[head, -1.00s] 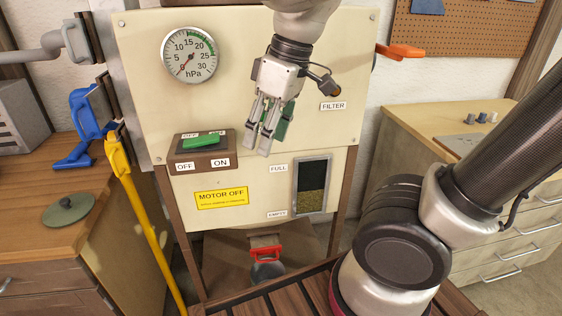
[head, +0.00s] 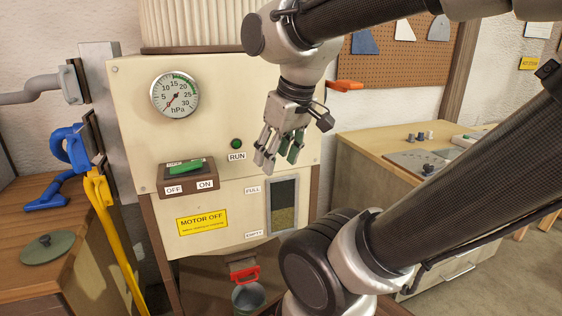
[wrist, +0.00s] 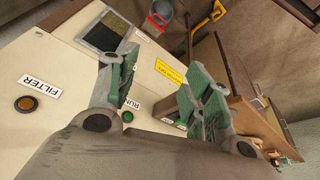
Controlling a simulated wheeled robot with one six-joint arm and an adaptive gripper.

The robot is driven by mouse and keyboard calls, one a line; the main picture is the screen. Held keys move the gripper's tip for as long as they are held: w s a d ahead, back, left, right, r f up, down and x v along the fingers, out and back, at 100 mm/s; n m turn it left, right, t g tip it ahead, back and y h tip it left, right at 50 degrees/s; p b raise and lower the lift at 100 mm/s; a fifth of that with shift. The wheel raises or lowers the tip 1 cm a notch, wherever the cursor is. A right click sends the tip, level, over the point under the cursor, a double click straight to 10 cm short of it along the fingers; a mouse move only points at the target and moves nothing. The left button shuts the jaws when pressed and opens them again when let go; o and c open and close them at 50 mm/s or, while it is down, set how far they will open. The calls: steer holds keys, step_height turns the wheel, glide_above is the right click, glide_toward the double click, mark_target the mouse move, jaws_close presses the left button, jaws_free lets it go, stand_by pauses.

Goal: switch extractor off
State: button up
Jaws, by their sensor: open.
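The extractor switch is a green rocker (head: 186,167) on a brown box (head: 188,183) marked OFF and ON, low on the left of the cream panel. I cannot tell which side is pressed in. My gripper (head: 268,158) points down in front of the panel, right of the switch and apart from it. It is open and empty. In the wrist view the green-padded fingers of my gripper (wrist: 158,78) stand apart, and the right finger covers most of the switch area. The green RUN lamp (head: 236,143) looks dark.
A pressure gauge (head: 175,95) reads near its low end. A MOTOR OFF sign (head: 202,220) and a level window (head: 284,205) sit below. An orange handle (head: 345,86) juts out right.

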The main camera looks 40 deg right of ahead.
steer(key=w+a+r+n+g, duration=0.2)
steer(key=w+a+r+n, duration=0.2)
steer(key=w+a+n, duration=0.55)
steer(key=n+g, duration=0.2)
steer(key=n, duration=0.2)
glide_above(177, 168)
steer(key=shift+w+r, duration=0.1)
steer(key=shift+f, duration=0.95)
steer(key=shift+r, duration=0.25)
steer(key=s+d+r+m+t, duration=0.1)
steer(key=s+d+r+m, duration=0.2)
steer(key=s+d+m, duration=0.3)
steer(key=s+d+f+m+t, duration=0.1)
steer(key=s+d+f+m, duration=0.2)
steer(key=s, duration=0.4)
steer(key=s+d+f+m+t, duration=0.2)
steer(key=s+d+f+m, duration=0.1)
steer(key=s+d+m, duration=0.2)
steer(key=shift+s+d+f, duration=0.4)
steer(key=shift+s+d, duration=0.45)
steer(key=shift+d, duration=0.35)
steer(key=shift+m, duration=0.25)
